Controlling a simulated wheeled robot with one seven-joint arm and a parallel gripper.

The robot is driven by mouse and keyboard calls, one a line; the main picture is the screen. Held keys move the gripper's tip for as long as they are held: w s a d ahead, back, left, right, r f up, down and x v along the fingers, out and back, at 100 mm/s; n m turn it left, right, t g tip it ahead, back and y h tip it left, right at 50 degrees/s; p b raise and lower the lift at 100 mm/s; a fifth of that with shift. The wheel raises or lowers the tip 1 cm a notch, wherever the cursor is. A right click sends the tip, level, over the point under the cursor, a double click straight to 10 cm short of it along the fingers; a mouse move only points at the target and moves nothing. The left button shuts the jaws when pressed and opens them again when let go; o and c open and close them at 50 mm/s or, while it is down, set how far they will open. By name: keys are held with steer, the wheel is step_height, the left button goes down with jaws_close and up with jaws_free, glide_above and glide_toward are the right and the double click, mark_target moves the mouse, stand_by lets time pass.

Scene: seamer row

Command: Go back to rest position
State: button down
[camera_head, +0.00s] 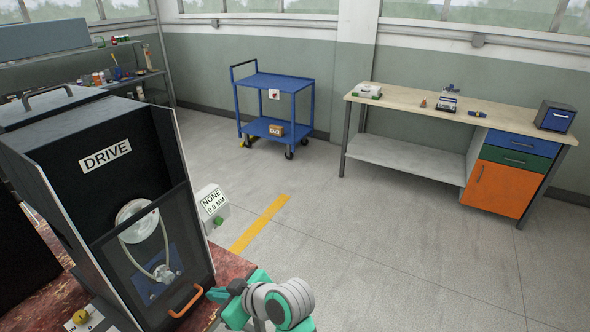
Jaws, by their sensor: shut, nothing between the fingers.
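My gripper (214,294) is at the bottom of the view, its teal tip just right of an orange handle (186,301). It is shut, with nothing seen held in it. I cannot tell whether the tip touches the handle. My arm's grey and teal wrist part is to the right of the gripper and hides some of it. The handle is on the lower front of a black cabinet (84,128) labelled DRIVE. The cabinet's see-through front panel looks shut, with a pulley and belt (138,222) behind it.
A white box (212,207) labelled NONE 0.8 MM sits beside the cabinet. A reddish worn surface (232,277) lies under it. A blue cart (274,83) and a workbench (415,105) stand at the back. The grey floor (380,255) between is clear.

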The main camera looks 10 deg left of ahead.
steer(key=s+d+f+m+t+h, duration=0.7)
steer(key=s+d+f+m+t, duration=0.35)
steer(key=d+f+m, duration=0.4)
steer(key=s+d+r+h, duration=0.1)
steer(key=s+d+r, duration=0.1)
steer(key=s+d, duration=0.4)
steer(key=s+d+r+t+h, duration=0.1)
steer(key=s+d, duration=0.5)
steer(key=s, duration=0.7)
steer(key=shift+d+r+h, duration=0.3)
steer(key=shift+r+h, duration=0.45)
steer(key=shift+h, duration=0.05)
steer(key=shift+s+t, duration=0.1)
steer(key=shift+t, duration=0.15)
